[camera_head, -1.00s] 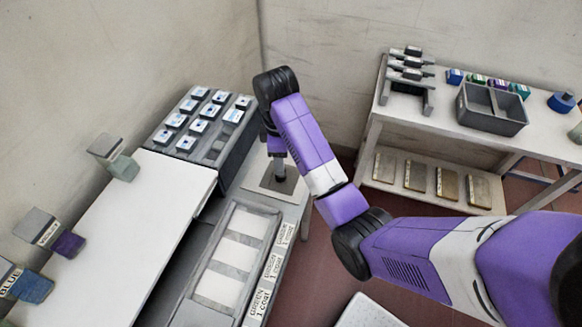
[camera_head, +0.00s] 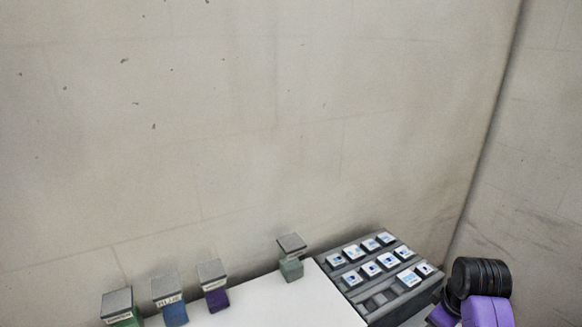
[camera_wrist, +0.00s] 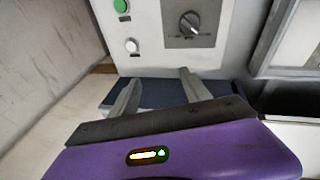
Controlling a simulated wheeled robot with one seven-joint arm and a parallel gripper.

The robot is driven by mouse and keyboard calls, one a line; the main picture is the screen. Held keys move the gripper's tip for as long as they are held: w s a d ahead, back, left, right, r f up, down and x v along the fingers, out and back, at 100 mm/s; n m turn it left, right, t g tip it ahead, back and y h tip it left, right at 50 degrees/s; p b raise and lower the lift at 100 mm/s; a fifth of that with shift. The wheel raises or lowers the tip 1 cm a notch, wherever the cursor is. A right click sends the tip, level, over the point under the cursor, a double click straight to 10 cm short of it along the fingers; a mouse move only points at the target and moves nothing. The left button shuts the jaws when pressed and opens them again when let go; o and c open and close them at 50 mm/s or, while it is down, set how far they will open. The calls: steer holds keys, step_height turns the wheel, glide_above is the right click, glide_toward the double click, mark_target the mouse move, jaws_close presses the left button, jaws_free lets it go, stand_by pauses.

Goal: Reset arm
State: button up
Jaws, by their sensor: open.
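My gripper (camera_wrist: 157,95) is open in the wrist view, with two grey fingers apart and nothing between them. Beyond the fingers is a pale control panel (camera_wrist: 150,60) with a dark rotary knob (camera_wrist: 190,22), a green button (camera_wrist: 121,6) and a white button (camera_wrist: 131,45). A dark blue surface (camera_wrist: 160,88) lies below the panel, behind the fingers. In the head view only part of my purple arm with its black joint shows at the lower right; the gripper is not seen there.
A dark rack (camera_head: 380,299) holds several small white-topped blocks. Left of it is a white surface (camera_head: 290,300). Along the wall stand grey-topped blocks: green (camera_head: 291,268), purple (camera_head: 217,300), blue (camera_head: 174,312) and another green (camera_head: 124,318). Bare wall (camera_head: 250,120) fills the rest.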

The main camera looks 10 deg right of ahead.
steer(key=s+a+r+m+t+h+b, duration=0.25)
steer(key=s+a+m+t, duration=0.35)
steer(key=s+a+t, duration=0.35)
steer(key=s+a+y+b, duration=0.1)
steer(key=s+a, duration=0.2)
steer(key=s, duration=0.6)
steer(key=s+a+t+y+b, duration=0.1)
steer(key=s+a, duration=0.3)
steer(key=s, duration=0.5)
steer(key=s+a+t+y+b, duration=0.1)
steer(key=s+a+y+b, duration=0.1)
steer(key=s, duration=0.8)
steer(key=shift+a+f+b, duration=0.25)
steer(key=shift+a+b, duration=0.25)
steer(key=shift+a, duration=0.6)
